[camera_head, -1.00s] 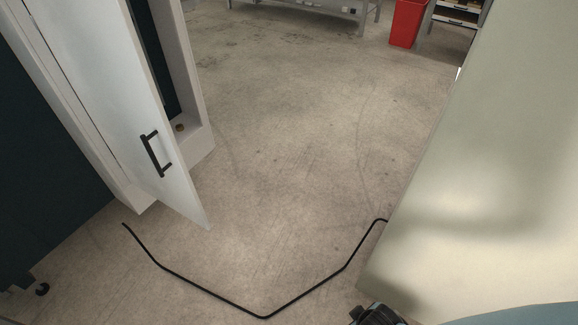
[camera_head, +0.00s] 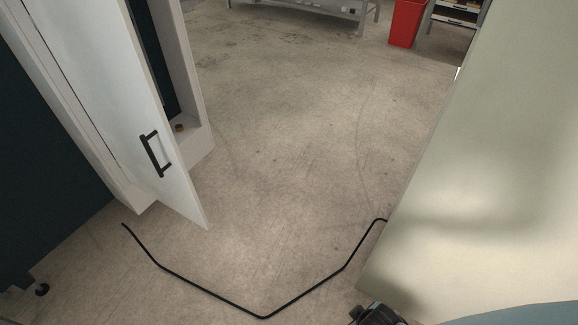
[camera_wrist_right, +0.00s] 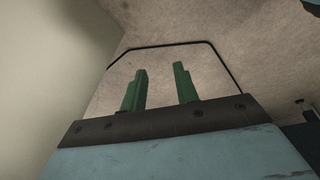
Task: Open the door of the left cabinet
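The left cabinet (camera_head: 190,90) stands at the left of the head view, with a pale frame. Its white door (camera_head: 105,95) stands ajar, swung out over the floor, and a dark interior shows between door and frame. A black bar handle (camera_head: 155,155) is on the door's face, and no gripper touches it. My right gripper (camera_wrist_right: 160,85) shows two green fingers spread apart with nothing between them in the right wrist view, well away from the door. My left gripper is in neither current view.
A large pale panel (camera_head: 480,150) fills the right side. A black line or cable (camera_head: 215,293) bends across the floor in front. The concrete floor (camera_head: 290,130) between is clear. A red bin (camera_head: 406,22) and a grey bench (camera_head: 310,8) stand at the back.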

